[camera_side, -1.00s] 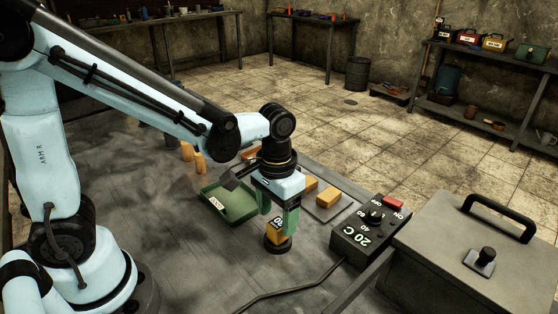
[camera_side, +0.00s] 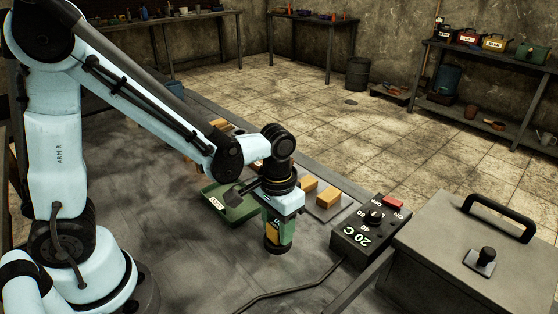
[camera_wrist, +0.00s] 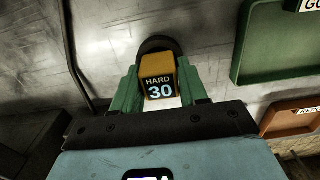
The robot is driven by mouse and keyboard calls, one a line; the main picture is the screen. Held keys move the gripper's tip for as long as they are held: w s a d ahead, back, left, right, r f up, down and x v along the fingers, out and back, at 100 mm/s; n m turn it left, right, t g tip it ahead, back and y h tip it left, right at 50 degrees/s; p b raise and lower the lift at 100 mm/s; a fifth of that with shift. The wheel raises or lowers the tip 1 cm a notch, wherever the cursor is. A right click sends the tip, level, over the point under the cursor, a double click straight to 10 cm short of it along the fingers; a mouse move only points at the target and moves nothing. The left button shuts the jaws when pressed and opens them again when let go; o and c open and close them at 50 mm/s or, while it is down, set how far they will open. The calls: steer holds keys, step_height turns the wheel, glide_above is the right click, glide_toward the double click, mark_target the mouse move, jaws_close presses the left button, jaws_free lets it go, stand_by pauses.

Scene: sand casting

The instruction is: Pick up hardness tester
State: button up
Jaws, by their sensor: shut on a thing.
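The hardness tester (camera_wrist: 158,76) is a small orange-yellow block on a round black base, marked "HARD 30" in the wrist view. In the side view the tester (camera_side: 271,232) stands upright at the table's middle, partly hidden by my fingers. My gripper (camera_side: 278,230) points down over it, with a green finger on either side. In the wrist view my gripper (camera_wrist: 160,92) is shut on the tester's body, and the black base shows beyond the fingers. I cannot tell whether the base is clear of the table.
A green tray (camera_side: 226,210) lies just behind my gripper. Orange blocks (camera_side: 326,197) sit on a grey plate to the right. A black control box reading 20 C (camera_side: 368,226) and a grey lidded box (camera_side: 470,262) stand farther right. A cable (camera_side: 290,290) crosses the front.

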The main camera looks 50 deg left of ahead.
mark_target(278, 223)
steer(key=shift+c, duration=0.8)
steer(key=shift+r, duration=0.8)
step_height(278, 223, up, 2)
steer(key=shift+r, duration=0.2)
steer(key=s+d+r, duration=0.7)
steer(key=s+d, duration=0.1)
steer(key=shift+d, duration=0.25)
